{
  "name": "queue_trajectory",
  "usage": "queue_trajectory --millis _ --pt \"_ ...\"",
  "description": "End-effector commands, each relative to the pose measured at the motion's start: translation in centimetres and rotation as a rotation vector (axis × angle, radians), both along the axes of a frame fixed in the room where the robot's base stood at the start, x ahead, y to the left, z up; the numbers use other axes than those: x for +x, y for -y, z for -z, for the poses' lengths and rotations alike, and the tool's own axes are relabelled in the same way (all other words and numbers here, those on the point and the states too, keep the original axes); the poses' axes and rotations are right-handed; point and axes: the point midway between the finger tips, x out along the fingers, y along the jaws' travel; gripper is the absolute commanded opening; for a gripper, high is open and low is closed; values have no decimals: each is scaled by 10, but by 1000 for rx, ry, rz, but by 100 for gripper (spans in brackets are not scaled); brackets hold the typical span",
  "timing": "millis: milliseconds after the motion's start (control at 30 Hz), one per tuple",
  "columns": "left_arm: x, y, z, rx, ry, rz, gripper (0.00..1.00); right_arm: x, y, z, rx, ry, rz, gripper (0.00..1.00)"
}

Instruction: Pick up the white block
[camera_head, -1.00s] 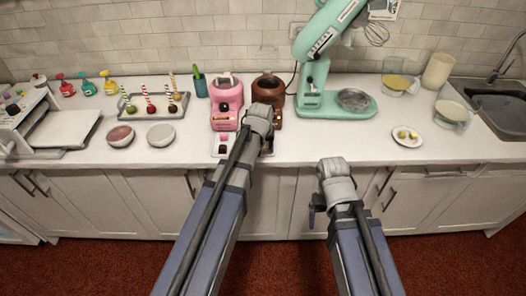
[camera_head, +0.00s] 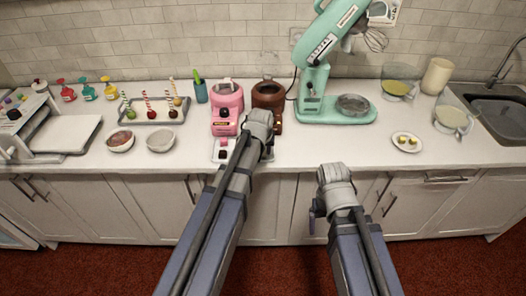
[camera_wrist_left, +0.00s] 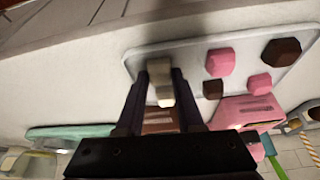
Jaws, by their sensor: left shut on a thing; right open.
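The white block (camera_wrist_left: 159,72) is cream-coloured and sits between the fingers of my left gripper (camera_wrist_left: 160,92) in the left wrist view. That gripper is shut on it, at the edge of a white tray (camera_wrist_left: 150,50). In the head view my left gripper (camera_head: 262,150) is over the tray (camera_head: 216,157) in front of the pink and brown machines, and my own wrist hides the block. I cannot tell whether the block still touches the tray. My right gripper (camera_head: 317,211) is open and empty, in front of the cabinets below the counter edge.
Pink blocks (camera_wrist_left: 221,62) and brown blocks (camera_wrist_left: 281,51) lie on the tray close beside the left gripper. The pink machine (camera_head: 227,105) and brown machine (camera_head: 268,97) stand just behind. A mint stand mixer (camera_head: 336,108) is to the right. Counter between tray and small plate (camera_head: 407,147) is clear.

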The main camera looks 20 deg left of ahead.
Motion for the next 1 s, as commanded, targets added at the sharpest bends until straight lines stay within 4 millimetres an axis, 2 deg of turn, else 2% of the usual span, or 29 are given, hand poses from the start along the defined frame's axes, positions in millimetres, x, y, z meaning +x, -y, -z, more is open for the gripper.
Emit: queue_trajectory --millis 267,800,1000 --pt "0 0 -19 0 0 0 0 0 0 -19 0 0 0 85" --pt "0 0 -95 0 -1 0 0 0 0 -95 0 0 -2 85" --pt "0 0 -101 0 -1 0 0 0 0 -101 0 0 -2 85"
